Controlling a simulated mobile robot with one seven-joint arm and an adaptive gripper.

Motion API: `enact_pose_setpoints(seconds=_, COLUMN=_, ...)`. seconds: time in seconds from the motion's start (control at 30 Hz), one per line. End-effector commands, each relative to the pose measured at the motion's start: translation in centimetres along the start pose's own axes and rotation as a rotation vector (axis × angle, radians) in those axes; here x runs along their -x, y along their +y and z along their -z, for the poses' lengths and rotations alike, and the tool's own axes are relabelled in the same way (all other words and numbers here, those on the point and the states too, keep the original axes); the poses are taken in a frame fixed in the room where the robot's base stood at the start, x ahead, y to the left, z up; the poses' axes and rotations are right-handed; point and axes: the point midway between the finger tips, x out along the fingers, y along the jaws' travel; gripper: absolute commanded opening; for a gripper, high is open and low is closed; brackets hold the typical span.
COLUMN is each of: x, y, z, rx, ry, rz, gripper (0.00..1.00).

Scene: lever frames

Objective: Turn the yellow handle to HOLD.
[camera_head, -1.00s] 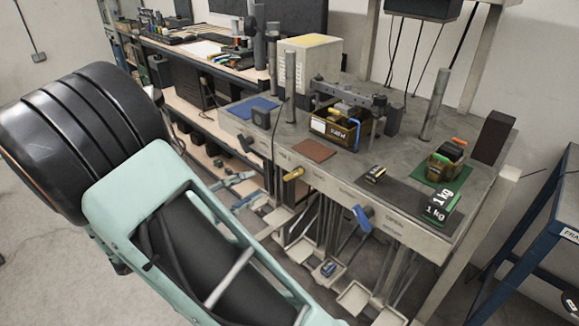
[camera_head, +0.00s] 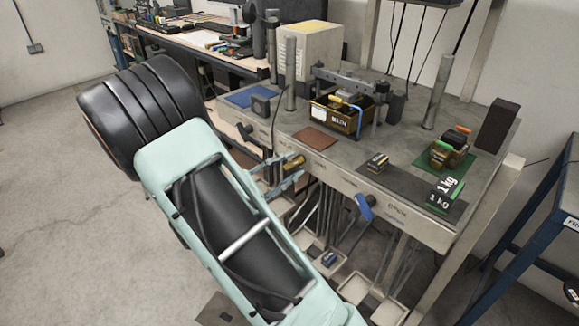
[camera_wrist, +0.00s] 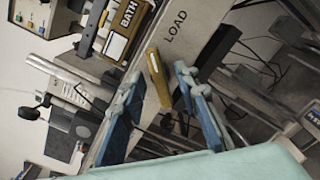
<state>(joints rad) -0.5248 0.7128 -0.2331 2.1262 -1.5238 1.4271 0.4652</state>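The yellow handle (camera_head: 294,163) sits on the front face of the bench, left of the blue handle. In the wrist view the yellow handle (camera_wrist: 158,78) points along the gap between my fingers, beside the word LOAD. My gripper (camera_head: 288,170) is at the yellow handle. In the wrist view my gripper (camera_wrist: 158,84) is open, with one blue finger on each side of the handle and gaps visible. I cannot tell how deep the handle reaches between the fingers. The HOLD mark is not clearly readable.
A blue handle (camera_head: 365,206) by the word OPEN is to the right, and a black knob (camera_head: 246,131) to the left. Rods and pans hang below.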

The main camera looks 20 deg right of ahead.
Motion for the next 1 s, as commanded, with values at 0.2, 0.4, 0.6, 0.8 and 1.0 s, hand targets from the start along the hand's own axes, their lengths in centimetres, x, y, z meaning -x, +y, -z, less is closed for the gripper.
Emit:
enact_pose_setpoints(seconds=0.2, x=-0.41, y=0.04, z=0.01, rx=-0.001, ry=0.001, rz=-0.001, gripper=0.29)
enact_pose_setpoints(seconds=0.4, x=-0.38, y=0.03, z=0.01, rx=-0.001, ry=0.001, rz=-0.001, gripper=0.2)
enact_pose_setpoints(seconds=0.6, x=-0.37, y=0.03, z=0.02, rx=-0.001, ry=0.001, rz=0.0, gripper=0.0)
enact_pose_setpoints(seconds=0.8, x=-0.36, y=0.06, z=-0.01, rx=0.007, ry=0.001, rz=-0.001, gripper=0.0)
enact_pose_setpoints(seconds=1.0, x=-0.35, y=0.17, z=-0.13, rx=0.064, ry=0.001, rz=0.0, gripper=0.0)
